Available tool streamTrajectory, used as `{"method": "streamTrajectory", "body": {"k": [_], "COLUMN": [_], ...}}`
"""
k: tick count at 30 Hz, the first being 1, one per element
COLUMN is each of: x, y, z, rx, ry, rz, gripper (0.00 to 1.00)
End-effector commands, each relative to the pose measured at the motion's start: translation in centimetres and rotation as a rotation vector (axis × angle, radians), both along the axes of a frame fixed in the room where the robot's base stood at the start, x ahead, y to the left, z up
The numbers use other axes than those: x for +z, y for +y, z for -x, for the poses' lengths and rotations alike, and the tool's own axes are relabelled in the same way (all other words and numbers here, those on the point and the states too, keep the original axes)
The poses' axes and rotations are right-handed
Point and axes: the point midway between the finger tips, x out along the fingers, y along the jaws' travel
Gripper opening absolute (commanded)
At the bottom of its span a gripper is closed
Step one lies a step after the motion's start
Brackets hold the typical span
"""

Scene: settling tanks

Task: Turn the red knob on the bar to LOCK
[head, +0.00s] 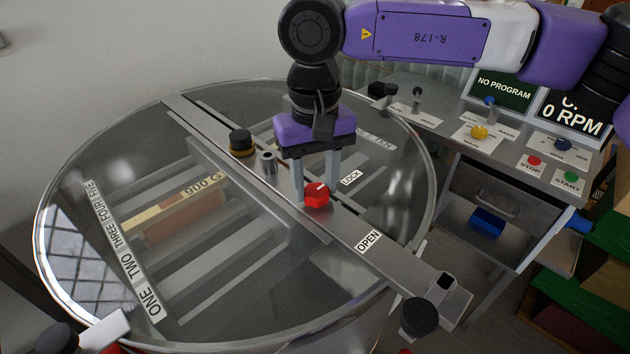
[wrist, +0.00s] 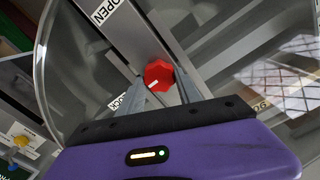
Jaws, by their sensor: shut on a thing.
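The red knob (head: 317,197) sits on the metal bar (head: 290,193) across the round tank lid. My gripper (head: 314,190) points down at it, one finger on each side, shut on the knob. The knob and fingers (wrist: 158,85) also show in the wrist view. A white mark on the knob's top points roughly toward the LOCK label (head: 350,177), on the side away from the OPEN label (head: 368,241). The LOCK label is partly hidden by a finger in the wrist view.
A black-topped knob (head: 241,142) and a metal post (head: 265,162) stand on the bar left of my gripper. A black knob (head: 419,316) is at its near end. A control panel (head: 480,130) with switches and buttons stands at the right. A wooden frame (head: 175,212) shows through the lid.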

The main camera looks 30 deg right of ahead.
Motion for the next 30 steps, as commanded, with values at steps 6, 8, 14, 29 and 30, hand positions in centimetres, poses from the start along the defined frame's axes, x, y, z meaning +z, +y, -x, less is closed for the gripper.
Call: {"method": "streamTrajectory", "body": {"k": [6,8,14,29,30], "x": [0.1,0.1,0.2,7.0,7.3], "y": [0.0,0.0,0.0,0.0,0.0], "z": [0.0,0.0,0.0,0.0,0.0], "rx": [0.001,0.001,0.000,0.001,0.001], "ry": [-0.002,-0.001,-0.001,-0.002,-0.002], "rz": [-0.001,-0.001,0.000,0.000,0.000], "gripper": [0.63,0.63,0.63,0.63,0.63]}}
